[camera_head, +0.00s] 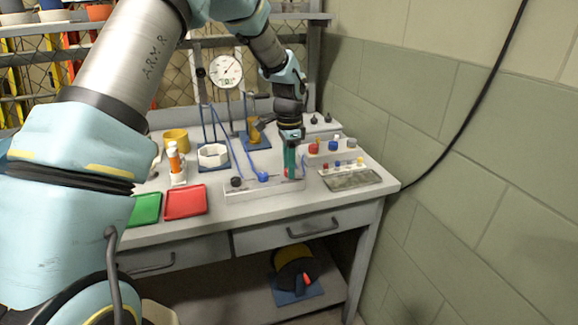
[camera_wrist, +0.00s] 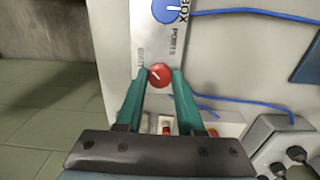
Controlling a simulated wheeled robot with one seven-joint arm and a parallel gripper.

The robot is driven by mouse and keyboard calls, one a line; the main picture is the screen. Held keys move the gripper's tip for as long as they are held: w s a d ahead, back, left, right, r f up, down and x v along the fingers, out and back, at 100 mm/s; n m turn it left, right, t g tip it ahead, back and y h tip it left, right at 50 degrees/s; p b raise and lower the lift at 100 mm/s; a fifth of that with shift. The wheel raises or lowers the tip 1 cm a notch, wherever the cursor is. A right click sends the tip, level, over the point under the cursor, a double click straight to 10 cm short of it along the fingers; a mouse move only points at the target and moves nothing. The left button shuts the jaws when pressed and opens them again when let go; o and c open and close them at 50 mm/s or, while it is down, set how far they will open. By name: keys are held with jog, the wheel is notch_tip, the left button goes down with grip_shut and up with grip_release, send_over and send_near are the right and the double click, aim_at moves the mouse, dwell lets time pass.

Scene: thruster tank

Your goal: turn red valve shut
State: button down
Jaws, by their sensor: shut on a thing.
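The red valve (camera_wrist: 159,75) is a small round knob with a pale pointer mark, on a light panel (camera_wrist: 150,45) in the wrist view. My gripper (camera_wrist: 160,72) has its two green fingers on either side of the knob, shut on it. In the head view my gripper (camera_head: 290,176) points down at the right end of the low panel (camera_head: 262,193), and its fingers mostly hide the red valve. A blue knob (camera_head: 263,177) and a black knob (camera_head: 236,182) sit farther left on the same panel. The blue knob (camera_wrist: 169,8) also shows in the wrist view.
To the right stand a block with coloured knobs (camera_head: 335,147) and a grey-green plate (camera_head: 350,181). Blue tubing (camera_wrist: 245,100) runs beside the panel. A green tray (camera_head: 145,209) and a red tray (camera_head: 185,201) lie left. A dial gauge (camera_head: 226,71) stands behind.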

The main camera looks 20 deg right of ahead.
dwell(0.3)
jog(key=c, duration=0.5)
grip_release()
jog(key=shift+r, duration=0.15)
notch_tip(320, 180, up, 10)
jog(key=shift+r+b, duration=0.25)
jog(key=shift+b, duration=0.95)
jog(key=s+a+f+n, duration=0.15)
jog(key=a+n, duration=0.75)
jog(key=a, duration=1.2)
jog(key=s+a+f+n, duration=0.1)
jog(key=s+a+n, duration=0.2)
jog(key=a, duration=0.2)
jog(key=s+a+f+n+t, duration=0.1)
jog(key=s+a+n, duration=0.2)
jog(key=a, duration=0.2)
jog(key=s+a+f+n, duration=0.2)
jog(key=s+a+n, duration=0.1)
jog(key=s+a, duration=0.1)
jog(key=shift+a+t, duration=0.3)
jog(key=shift+a, duration=0.55)
